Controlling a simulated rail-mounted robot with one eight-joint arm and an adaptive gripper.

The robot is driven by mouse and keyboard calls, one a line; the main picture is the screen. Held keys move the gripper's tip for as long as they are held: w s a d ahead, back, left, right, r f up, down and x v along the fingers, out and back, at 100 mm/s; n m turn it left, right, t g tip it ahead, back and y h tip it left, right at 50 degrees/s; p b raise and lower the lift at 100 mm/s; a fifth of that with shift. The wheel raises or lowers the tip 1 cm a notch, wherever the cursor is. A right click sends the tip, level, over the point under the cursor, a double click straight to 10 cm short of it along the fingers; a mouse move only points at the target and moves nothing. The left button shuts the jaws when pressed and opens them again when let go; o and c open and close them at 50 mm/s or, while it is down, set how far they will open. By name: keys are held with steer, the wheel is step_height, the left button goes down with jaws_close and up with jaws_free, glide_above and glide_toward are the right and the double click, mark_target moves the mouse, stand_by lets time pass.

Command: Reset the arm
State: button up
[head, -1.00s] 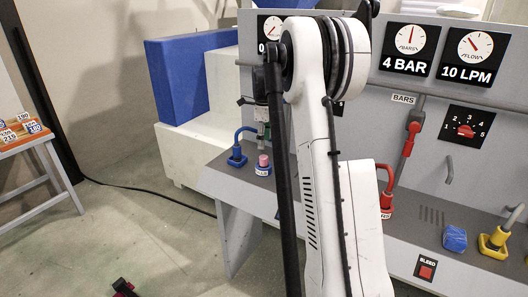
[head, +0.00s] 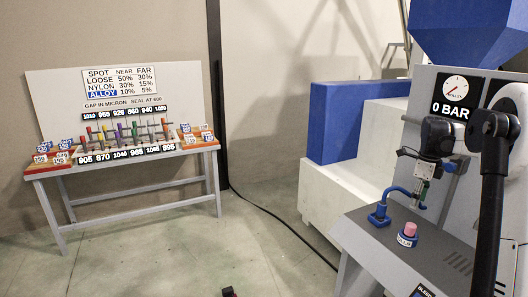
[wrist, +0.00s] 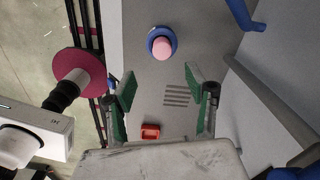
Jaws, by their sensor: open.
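My arm stands at the right edge of the head view, in front of the grey panel machine (head: 455,185). My gripper shows in the wrist view (wrist: 160,95) with its two green-padded fingers wide apart and nothing between them. It points down over the machine's grey shelf. A pink knob on a blue round base (wrist: 162,44) lies beyond the fingertips, apart from them; it also shows in the head view (head: 410,230). A red button (wrist: 150,131) and a vent of several slots lie on the shelf between and below the fingers.
A table (head: 62,163) at the left holds several coloured pins and numbered tags under a sign (head: 125,88). A blue block (head: 345,125) sits on a white plinth (head: 340,190). A blue hose fitting (head: 380,214) stands beside the pink knob. Open floor lies between table and machine.

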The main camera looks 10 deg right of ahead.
steer(key=s+a+r+n+t, duration=0.1)
steer(key=s+a+r+n, duration=0.25)
steer(key=a, duration=0.45)
steer(key=s+a+r+n+t+h, duration=0.1)
steer(key=s+a+r+n, duration=0.2)
steer(key=a+n, duration=0.35)
steer(key=s+a+r+n+t, duration=0.1)
steer(key=s+a+r+n, duration=0.25)
steer(key=a, duration=0.55)
steer(key=s+a+f+n+t, duration=0.2)
steer(key=s+a+f+n, duration=0.1)
steer(key=s+a+n, duration=0.5)
steer(key=s+a+f+n+t+y, duration=0.1)
steer(key=s+a+f+n+t, duration=0.1)
steer(key=s+a+f+n, duration=0.2)
steer(key=shift+s+a+n, duration=1.85)
steer(key=shift+s+a, duration=0.65)
steer(key=shift+s, duration=1.3)
steer(key=shift+f, duration=0.1)
